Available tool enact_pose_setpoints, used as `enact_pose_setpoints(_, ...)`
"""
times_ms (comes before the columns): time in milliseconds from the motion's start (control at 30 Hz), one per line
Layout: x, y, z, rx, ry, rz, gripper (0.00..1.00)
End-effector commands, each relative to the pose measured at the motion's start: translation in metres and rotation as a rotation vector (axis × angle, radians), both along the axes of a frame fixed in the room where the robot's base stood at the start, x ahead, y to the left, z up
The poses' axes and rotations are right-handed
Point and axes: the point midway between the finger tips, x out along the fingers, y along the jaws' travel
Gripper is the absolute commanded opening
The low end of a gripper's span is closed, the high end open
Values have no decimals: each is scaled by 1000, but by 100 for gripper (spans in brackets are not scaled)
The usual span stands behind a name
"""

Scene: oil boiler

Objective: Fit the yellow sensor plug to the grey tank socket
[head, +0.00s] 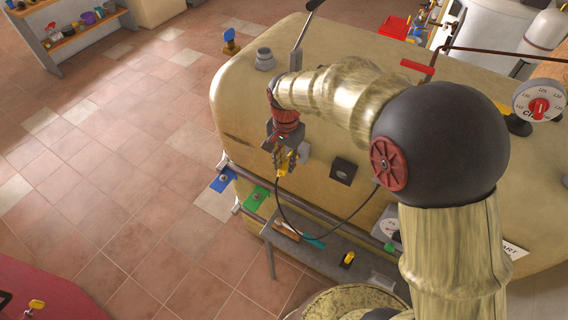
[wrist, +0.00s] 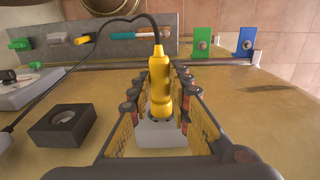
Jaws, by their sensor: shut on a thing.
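The yellow sensor plug (wrist: 159,82) is between the two fingers of my gripper (wrist: 158,102), which is shut on it. A black cable runs from its back end. The grey tank socket (wrist: 165,139), a light grey block on the tan tank, is at the plug's lower end in the wrist view. I cannot tell whether the plug is in the socket or just above it. In the head view my gripper (head: 284,158) points down at the tank top with the yellow plug (head: 282,166) at its fingers. The grey socket is mostly hidden there.
A black square socket (wrist: 63,127) stands on the tank beside the grey one; it also shows in the head view (head: 343,170). The cable (head: 318,236) loops over the tank's edge. Blue (head: 223,180) and green (head: 256,198) tags and a shelf (head: 320,255) line that side.

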Motion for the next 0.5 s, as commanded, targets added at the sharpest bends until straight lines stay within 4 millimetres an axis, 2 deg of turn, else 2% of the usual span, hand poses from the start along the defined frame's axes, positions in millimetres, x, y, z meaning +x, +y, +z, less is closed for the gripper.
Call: enact_pose_setpoints(500,11,-9,0,0,0,-1,0)
